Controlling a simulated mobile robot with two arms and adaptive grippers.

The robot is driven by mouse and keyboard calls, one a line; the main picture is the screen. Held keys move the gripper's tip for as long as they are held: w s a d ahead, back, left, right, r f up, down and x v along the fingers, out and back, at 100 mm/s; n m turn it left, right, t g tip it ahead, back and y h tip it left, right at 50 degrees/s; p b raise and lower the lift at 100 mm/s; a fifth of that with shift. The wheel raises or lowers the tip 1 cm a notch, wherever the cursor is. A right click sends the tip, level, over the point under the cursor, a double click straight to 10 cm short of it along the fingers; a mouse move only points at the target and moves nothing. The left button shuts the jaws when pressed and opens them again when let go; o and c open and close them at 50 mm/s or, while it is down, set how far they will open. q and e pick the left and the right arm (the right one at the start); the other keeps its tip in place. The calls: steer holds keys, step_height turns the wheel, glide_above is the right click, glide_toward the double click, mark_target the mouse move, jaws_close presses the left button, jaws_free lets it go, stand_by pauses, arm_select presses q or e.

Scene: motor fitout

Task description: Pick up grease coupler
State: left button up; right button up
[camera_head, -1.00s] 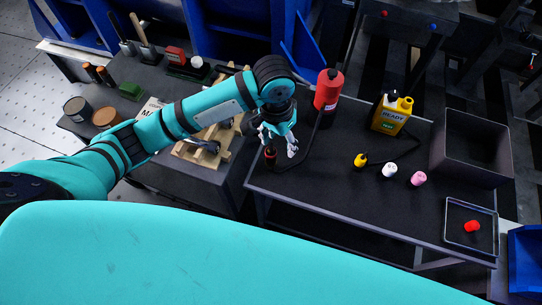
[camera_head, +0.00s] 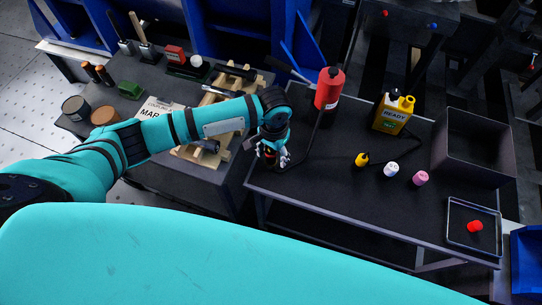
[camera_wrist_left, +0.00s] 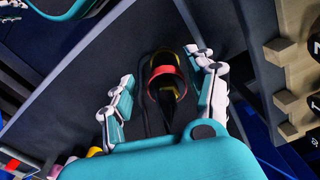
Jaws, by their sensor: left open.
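The grease coupler, a small dark piece with a red ring, stands near the left edge of the dark table (camera_head: 330,195). It is mostly hidden by my left gripper (camera_head: 267,152) in the head view. In the left wrist view the coupler (camera_wrist_left: 166,70) shows its red ring and a yellowish rim above a dark body. My left gripper is open, with its white-and-teal fingers on either side of the coupler. I cannot tell whether a finger touches it. A red bottle (camera_head: 328,90) with a dark hose stands behind. My right gripper is not in view.
A yellow can (camera_head: 392,115), small yellow (camera_head: 361,160), white (camera_head: 391,170) and pink (camera_head: 420,178) pieces, and an open grey bin (camera_head: 478,180) stand to the right. A tray (camera_head: 450,225) holds a red piece (camera_head: 474,226). A wooden frame (camera_head: 192,153) is at left.

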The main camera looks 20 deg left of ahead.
mark_target(271, 161)
arm_select(q)
steer(key=f, duration=0.5)
steer(key=shift+w+a, duration=0.15)
steer(key=shift+a, duration=0.2)
steer(key=shift+c, duration=0.4)
jaws_close()
